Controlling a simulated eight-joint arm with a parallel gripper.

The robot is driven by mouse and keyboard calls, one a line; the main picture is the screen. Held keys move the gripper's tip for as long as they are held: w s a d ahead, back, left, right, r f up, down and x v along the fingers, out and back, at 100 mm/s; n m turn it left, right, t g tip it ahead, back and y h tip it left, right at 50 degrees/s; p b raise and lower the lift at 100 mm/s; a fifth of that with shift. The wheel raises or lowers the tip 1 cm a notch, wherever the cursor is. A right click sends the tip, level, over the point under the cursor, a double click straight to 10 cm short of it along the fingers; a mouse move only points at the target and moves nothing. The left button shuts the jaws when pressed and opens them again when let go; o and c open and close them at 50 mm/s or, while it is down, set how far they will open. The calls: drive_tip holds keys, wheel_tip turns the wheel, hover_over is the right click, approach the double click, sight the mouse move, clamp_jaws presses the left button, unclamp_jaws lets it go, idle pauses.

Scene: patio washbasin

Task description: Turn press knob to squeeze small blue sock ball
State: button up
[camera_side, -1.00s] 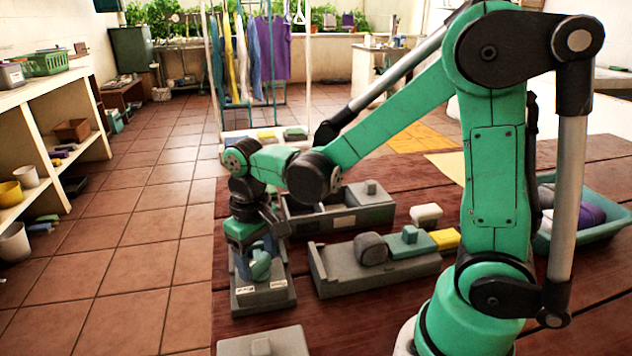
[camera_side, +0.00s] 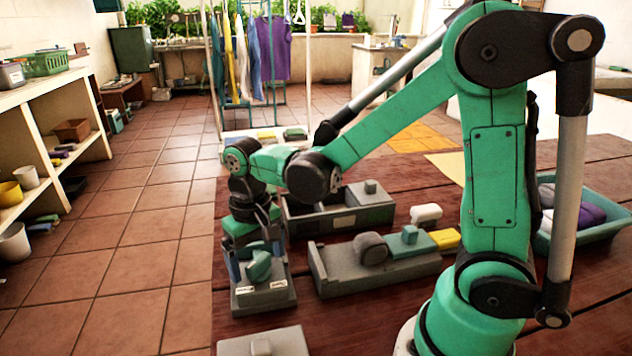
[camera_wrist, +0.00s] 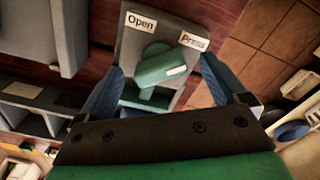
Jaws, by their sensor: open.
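The press knob (camera_wrist: 160,68) is teal with a white mark at its right end, on a grey press unit (camera_wrist: 189,24). The wrist view shows an "Open" label at upper left and a "Press" label at upper right; the white mark faces right, below "Press". I cannot make out the small blue sock ball.
A grey block (camera_side: 262,346) lies in front. A teal basin (camera_side: 570,240) is at far right. Tiled floor lies left of the table.

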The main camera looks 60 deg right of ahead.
sight(257, 259)
drive_tip(key=shift+r, duration=2.8)
drive_tip(key=shift+n, duration=1)
drive_tip(key=shift+f+n, duration=0.1)
drive_tip(key=shift+n, duration=0.2)
drive_tip(key=shift+f, duration=2.75)
